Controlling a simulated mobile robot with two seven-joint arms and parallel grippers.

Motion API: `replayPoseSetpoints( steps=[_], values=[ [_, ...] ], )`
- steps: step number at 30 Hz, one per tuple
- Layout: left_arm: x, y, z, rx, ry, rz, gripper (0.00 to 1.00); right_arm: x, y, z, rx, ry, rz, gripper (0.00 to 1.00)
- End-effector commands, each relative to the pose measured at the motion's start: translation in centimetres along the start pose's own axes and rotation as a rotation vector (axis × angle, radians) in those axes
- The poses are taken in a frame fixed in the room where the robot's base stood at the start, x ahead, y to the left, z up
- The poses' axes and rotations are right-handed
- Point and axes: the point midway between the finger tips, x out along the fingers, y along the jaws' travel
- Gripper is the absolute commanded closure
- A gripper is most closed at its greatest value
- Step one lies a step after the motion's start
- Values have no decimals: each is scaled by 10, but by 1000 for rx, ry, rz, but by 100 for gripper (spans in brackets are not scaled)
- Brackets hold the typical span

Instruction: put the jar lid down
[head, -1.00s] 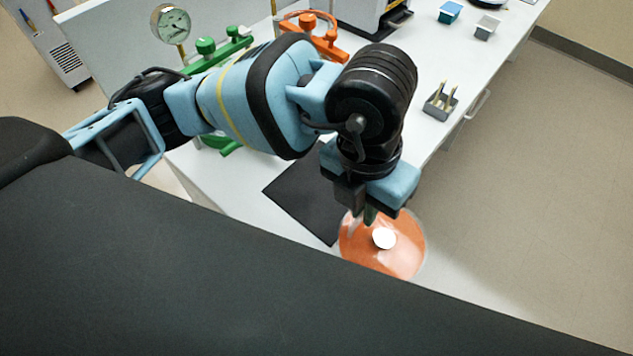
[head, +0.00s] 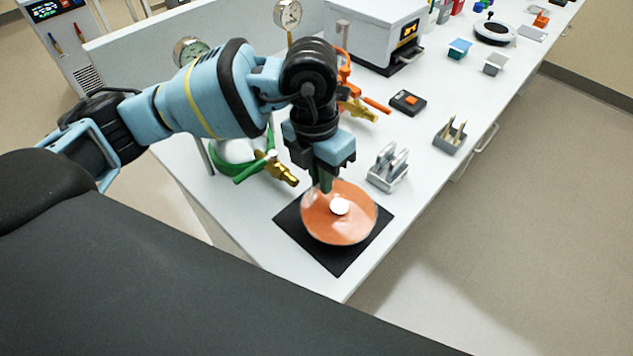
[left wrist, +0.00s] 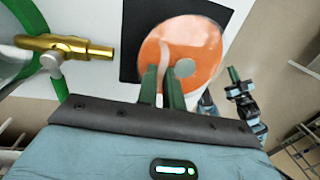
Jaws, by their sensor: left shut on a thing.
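The jar lid (head: 326,226) is a round orange disc with a clear rim and a white spot in its middle. My left gripper (head: 326,185) is shut on its edge nearest the bench's back. The lid is over the black mat (head: 336,265); I cannot tell whether it touches it. In the left wrist view the green fingers of my left gripper (left wrist: 161,85) overlap the edge of the lid (left wrist: 205,45), with the mat (left wrist: 131,45) behind. What looks like my right gripper (left wrist: 233,76) is small at the right there, its jaws unclear.
A brass valve on a green fitting (head: 281,172) stands left of the mat. A grey rack (head: 389,168) stands just beyond the mat's right side, with a dark box with an orange button (head: 408,102) farther back. The bench's front corner (head: 330,286) is bare.

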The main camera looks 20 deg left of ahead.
Motion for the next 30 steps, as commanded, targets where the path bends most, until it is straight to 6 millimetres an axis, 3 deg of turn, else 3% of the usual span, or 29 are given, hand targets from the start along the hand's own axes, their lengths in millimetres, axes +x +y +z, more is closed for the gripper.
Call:
replayPoseSetpoints(
  steps=[3,11,19,26,27,30],
  values=[
    [-1,12,4,-1,-1,0,100,0,0,-1,0,1,0,100],
    [2,15,4,1,1,-1,100,0,0,0,0,1,0,100],
    [31,18,4,-1,2,-1,100,-1,0,-3,-1,5,1,100],
    [35,18,4,0,0,0,100,-1,0,-2,-1,4,0,100],
    [35,18,4,0,1,0,87,-1,0,-2,-1,4,0,100],
    [35,18,4,0,1,0,74,-1,0,-2,-1,4,0,100]
  ],
)
